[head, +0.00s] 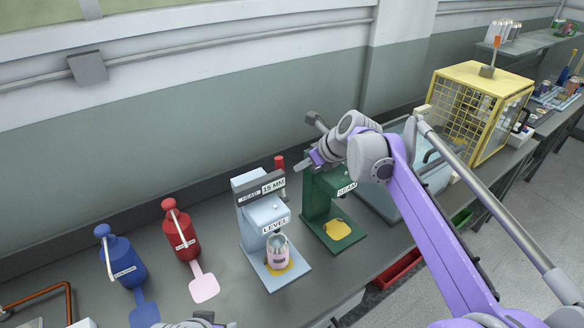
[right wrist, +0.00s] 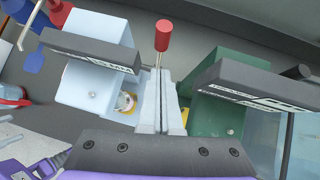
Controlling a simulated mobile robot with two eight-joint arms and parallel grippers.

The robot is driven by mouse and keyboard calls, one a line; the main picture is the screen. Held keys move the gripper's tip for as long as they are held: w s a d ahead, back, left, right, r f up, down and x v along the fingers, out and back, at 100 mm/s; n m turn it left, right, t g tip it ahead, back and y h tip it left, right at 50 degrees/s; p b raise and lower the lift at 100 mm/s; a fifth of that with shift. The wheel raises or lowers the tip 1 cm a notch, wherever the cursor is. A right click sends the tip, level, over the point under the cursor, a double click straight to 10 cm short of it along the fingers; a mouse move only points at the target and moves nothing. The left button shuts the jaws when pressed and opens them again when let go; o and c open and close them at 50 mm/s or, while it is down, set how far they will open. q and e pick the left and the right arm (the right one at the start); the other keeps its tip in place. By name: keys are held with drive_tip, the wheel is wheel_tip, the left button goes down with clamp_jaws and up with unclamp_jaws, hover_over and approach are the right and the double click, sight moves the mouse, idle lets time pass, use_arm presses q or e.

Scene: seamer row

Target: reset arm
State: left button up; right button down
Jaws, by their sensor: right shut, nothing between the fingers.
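My right gripper (head: 314,162) is at the end of the purple arm, high over the green machine labelled SEAM (head: 318,200). Its fingers are together and empty; they also show in the right wrist view (right wrist: 160,105). A red-knobbed lever (head: 279,163) stands close by, and its knob (right wrist: 162,36) appears just beyond the fingertips. I cannot tell whether they touch. The pale blue machine labelled LEVEL (head: 250,210) stands to the left, with a pink-labelled can (head: 278,254) on its yellow pad. Only grey parts, probably of my left arm, show at the bottom edge; its fingers are unclear.
A red bottle (head: 180,232) and a blue bottle (head: 121,258) stand left on the grey bench (head: 225,300). A yellow mesh cage (head: 468,105) stands at the back right. A red bin (head: 398,270) is below the bench's front edge. Open floor lies to the right.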

drive_tip(key=w+v, duration=0.1)
drive_tip(key=v, duration=0.7)
drive_tip(key=s+d+f+n+h, duration=0.2)
drive_tip(key=s+d+f+n, duration=0.2)
drive_tip(key=s+f+n, duration=0.3)
drive_tip(key=s+d+f+n+h, duration=0.2)
drive_tip(key=s+d+f+n, duration=0.3)
drive_tip(key=s, duration=0.9)
drive_tip(key=s+d+f+n+h, duration=0.2)
drive_tip(key=s+d+f+n, duration=0.3)
drive_tip(key=s+f+n, duration=0.6)
drive_tip(key=n, duration=0.3)
drive_tip(key=shift+d+n, duration=0.25)
drive_tip(key=shift+n, duration=0.05)
